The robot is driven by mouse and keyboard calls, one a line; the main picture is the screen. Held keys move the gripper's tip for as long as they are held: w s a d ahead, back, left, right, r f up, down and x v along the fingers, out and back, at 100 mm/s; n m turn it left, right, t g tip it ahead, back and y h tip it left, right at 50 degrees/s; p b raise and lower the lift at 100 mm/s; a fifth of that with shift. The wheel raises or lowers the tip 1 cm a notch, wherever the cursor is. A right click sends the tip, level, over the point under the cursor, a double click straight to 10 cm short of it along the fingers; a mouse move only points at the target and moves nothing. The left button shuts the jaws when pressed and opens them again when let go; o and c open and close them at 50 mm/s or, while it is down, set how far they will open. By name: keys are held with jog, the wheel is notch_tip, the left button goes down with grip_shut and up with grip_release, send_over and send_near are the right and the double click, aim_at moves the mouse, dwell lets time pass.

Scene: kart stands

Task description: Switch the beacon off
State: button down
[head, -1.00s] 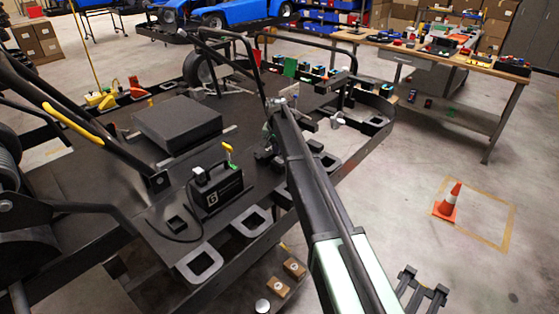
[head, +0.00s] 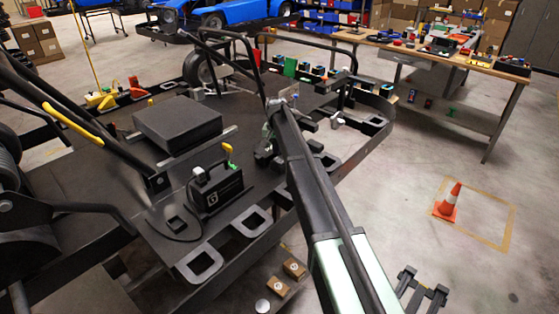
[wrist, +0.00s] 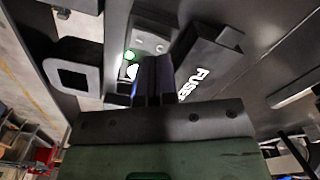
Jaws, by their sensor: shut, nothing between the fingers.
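In the wrist view my gripper (wrist: 155,78) is shut and empty, its fingertips beside a small green lit lamp (wrist: 130,55) and a white patch on a grey plate (wrist: 150,40). I cannot tell whether the fingertips touch anything there. No part is labelled as the beacon, so I cannot tell surely which it is. In the head view a black box (head: 217,190) with a handle and a white mark stands on the kart stand, with a small green spot (head: 232,166) and a yellow tip (head: 227,147) at its top. The fingertips are not clear in the head view.
A black box lettered FUSES (wrist: 205,60) lies right of my fingers in the wrist view, and a square ring (wrist: 76,76) lies left. In the head view a flat black block (head: 178,122) and bent tubes crowd the stand. An orange cone (head: 448,201) stands on the floor.

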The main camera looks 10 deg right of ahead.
aim_at(277, 158)
jog(key=shift+f+b, duration=1.25)
dwell(0.5)
jog(key=shift+r, duration=0.1)
notch_tip(277, 158, up, 7)
jog(key=p, duration=0.7)
jog(key=s+n, duration=0.4)
jog(key=s, duration=3.7)
jog(key=shift+s+n, duration=0.2)
jog(key=shift+n, duration=0.1)
